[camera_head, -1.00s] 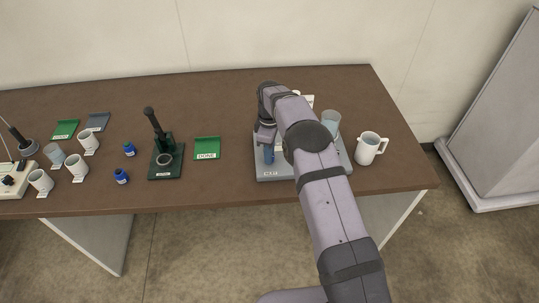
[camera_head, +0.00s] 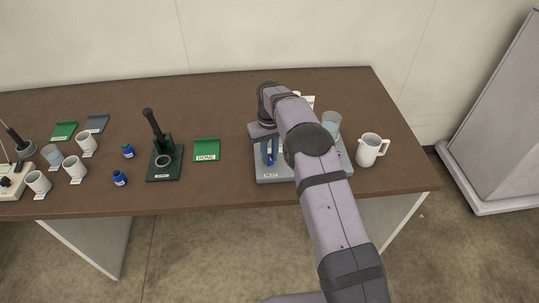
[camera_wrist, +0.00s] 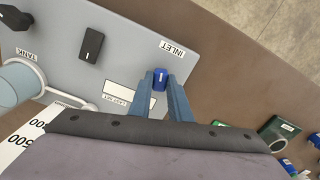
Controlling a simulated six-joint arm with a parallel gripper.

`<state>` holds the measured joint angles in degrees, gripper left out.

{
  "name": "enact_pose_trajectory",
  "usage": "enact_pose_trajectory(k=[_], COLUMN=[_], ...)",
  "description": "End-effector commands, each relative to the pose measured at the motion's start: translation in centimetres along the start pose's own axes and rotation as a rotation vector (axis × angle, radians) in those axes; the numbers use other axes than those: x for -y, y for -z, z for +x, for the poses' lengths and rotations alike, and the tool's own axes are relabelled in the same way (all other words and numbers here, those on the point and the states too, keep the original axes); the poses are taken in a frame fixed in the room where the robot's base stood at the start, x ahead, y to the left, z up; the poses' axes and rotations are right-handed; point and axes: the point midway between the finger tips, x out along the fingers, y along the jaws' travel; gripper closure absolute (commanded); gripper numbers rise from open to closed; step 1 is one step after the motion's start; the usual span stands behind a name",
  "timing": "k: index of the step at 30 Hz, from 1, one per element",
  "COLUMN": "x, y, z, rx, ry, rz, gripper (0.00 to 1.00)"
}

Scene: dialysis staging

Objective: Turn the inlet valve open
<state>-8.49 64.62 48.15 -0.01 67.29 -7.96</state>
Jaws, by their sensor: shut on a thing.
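The inlet valve is a small blue knob (camera_wrist: 160,79) with a pale mark, beside the INLET label (camera_wrist: 172,48) on a grey panel (camera_wrist: 125,65). In the wrist view my gripper (camera_wrist: 159,82) has its two blue-grey fingers on either side of the knob, shut on it. In the head view my gripper (camera_head: 269,158) reaches down over the left part of the grey panel (camera_head: 274,179). The knob itself is not clear there. My arm covers much of the panel's middle.
A black knob (camera_wrist: 91,45) and another black knob (camera_wrist: 14,17) near the TANK label share the panel. A green DONE tray (camera_head: 206,150) lies left, with bare table between.

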Motion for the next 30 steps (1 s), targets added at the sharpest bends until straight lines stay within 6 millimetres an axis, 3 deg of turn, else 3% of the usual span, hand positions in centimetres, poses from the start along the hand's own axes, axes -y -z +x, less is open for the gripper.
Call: enact_pose_trajectory(k=[12,30], x=[-0.02,-0.04], y=[0.11,0.15], z=[-0.19,-0.22], rx=[-0.004,-0.005], ry=[0.0,0.0], rz=[0.252,0.306], gripper=[1.0,1.0])
